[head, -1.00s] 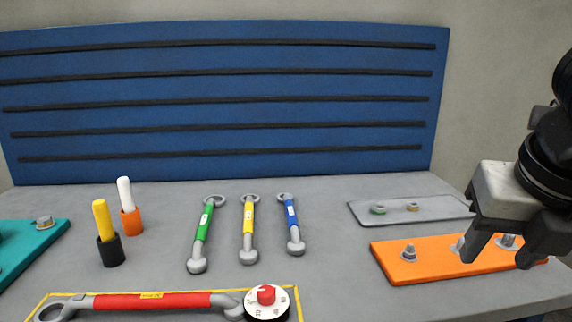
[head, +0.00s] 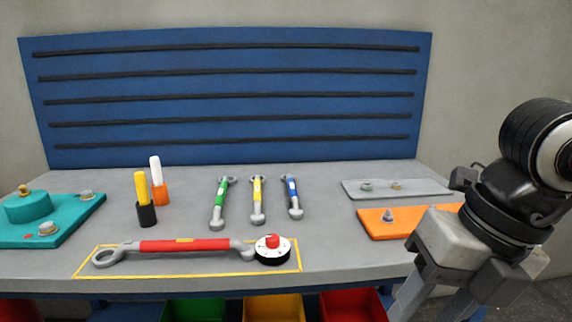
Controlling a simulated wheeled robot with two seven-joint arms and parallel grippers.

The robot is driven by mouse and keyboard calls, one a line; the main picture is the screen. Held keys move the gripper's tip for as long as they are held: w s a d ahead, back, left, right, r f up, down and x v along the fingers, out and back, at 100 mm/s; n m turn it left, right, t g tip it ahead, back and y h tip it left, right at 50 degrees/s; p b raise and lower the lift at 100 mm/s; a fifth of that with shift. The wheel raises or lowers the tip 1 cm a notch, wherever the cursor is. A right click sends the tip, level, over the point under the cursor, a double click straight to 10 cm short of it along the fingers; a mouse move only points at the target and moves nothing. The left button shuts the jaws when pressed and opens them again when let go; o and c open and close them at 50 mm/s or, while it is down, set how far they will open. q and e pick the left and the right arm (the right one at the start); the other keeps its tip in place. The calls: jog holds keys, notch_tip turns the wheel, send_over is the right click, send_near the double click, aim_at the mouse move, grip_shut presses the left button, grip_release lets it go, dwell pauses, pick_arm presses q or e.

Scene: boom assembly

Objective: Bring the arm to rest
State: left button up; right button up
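My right gripper (head: 430,305) is at the lower right in the head view, in front of the bench's right end. Its fingers stand apart with nothing seen between them, and the tips reach toward the bottom edge of the picture. The orange plate (head: 374,229) lies on the bench behind it, with one bolt (head: 388,216) showing. My arm and gripper hide the plate's right part. My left gripper is not in view.
A red-handled wrench (head: 185,246) and a white dial (head: 272,249) lie within a yellow outline. Three smaller wrenches (head: 257,200), two marker-like sticks in holders (head: 146,212), a teal plate (head: 62,228) and a grey plate (head: 420,189) are on the bench. Bins (head: 273,306) stand below.

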jog(key=s+a+n+g+y, duration=0.3)
jog(key=s+a+g+y, duration=0.2)
jog(key=a, duration=0.4)
jog(key=s+a+r+m+g+y+p, duration=0.1)
jog(key=a+r+m+g+y+p, duration=0.15)
jog(key=a+r+y, duration=0.6)
jog(key=w+d+f+m+t+y, duration=0.25)
jog(key=w+m+t, duration=0.25)
jog(key=m+t, duration=0.4)
jog(key=w+d+f+m+t+y, duration=0.1)
jog(key=w+d+m+t+y, duration=0.3)
jog(key=m+t, duration=0.45)
jog(key=w+d+f+m+t+h+p, duration=0.1)
jog(key=w+d+f+m+t+h, duration=0.1)
jog(key=f+m+t+h, duration=0.3)
jog(key=w+d+f+m+t+h, duration=0.2)
jog(key=w+f+m+h, duration=0.1)
jog(key=f+m+h, duration=0.3)
jog(key=s+d+f+m+g+h, duration=0.1)
jog(key=s+f+m+g+h, duration=0.1)
jog(key=f, duration=0.5)
jog(key=s+d+f+m+g+h, duration=0.2)
jog(key=s+f+g+h, duration=0.1)
jog(key=f, duration=0.5)
jog(key=s+d+f+m+g+h+p, duration=0.1)
jog(key=s+d+f+m+g+h, duration=0.1)
jog(key=s+f, duration=0.4)
jog(key=shift+s+d+f+g+h, duration=0.2)
jog(key=shift+f+g+h, duration=0.1)
jog(key=shift+f+h, duration=0.5)
